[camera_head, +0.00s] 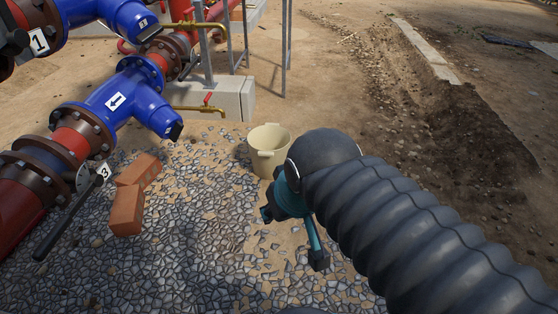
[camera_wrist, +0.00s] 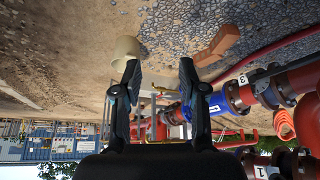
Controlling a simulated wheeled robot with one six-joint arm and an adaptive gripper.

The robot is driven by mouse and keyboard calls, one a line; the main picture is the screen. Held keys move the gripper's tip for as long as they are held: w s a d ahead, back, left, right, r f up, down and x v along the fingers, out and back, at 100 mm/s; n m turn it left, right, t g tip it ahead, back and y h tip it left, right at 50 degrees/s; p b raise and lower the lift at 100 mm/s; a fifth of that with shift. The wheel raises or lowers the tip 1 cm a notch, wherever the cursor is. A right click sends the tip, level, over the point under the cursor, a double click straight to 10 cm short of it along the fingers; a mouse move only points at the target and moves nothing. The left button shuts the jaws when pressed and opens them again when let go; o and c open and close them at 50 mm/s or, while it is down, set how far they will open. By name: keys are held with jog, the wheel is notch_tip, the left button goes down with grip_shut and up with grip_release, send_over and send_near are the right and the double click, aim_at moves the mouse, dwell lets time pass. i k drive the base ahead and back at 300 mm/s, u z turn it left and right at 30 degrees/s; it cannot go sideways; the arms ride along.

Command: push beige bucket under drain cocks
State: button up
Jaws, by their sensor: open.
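The beige bucket (camera_head: 265,158) stands upright on the gravel in the head view, right of the concrete block and partly hidden by my arm. Two brass drain cocks with red handles stick out rightward from the blue pipe fittings: the nearer one (camera_head: 198,109) ends left of the bucket, the farther one (camera_head: 200,26) is higher up. My gripper (camera_head: 292,238) is open and empty, on the near side of the bucket and apart from it as far as I can tell. In the upside-down wrist view the bucket (camera_wrist: 126,47) shows beyond one finger of my gripper (camera_wrist: 159,72).
Two orange bricks (camera_head: 127,208) lie on the gravel at left, near the red pipe with a black lever. A concrete block (camera_head: 232,101) with metal posts stands behind the nearer cock. Gravel between the bricks and bucket is clear. A dirt trench (camera_head: 440,120) lies at right.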

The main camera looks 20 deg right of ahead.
aim_at(270, 144)
jog(key=z, duration=0.35)
jog(key=i, duration=1.75)
jog(key=z, duration=0.6)
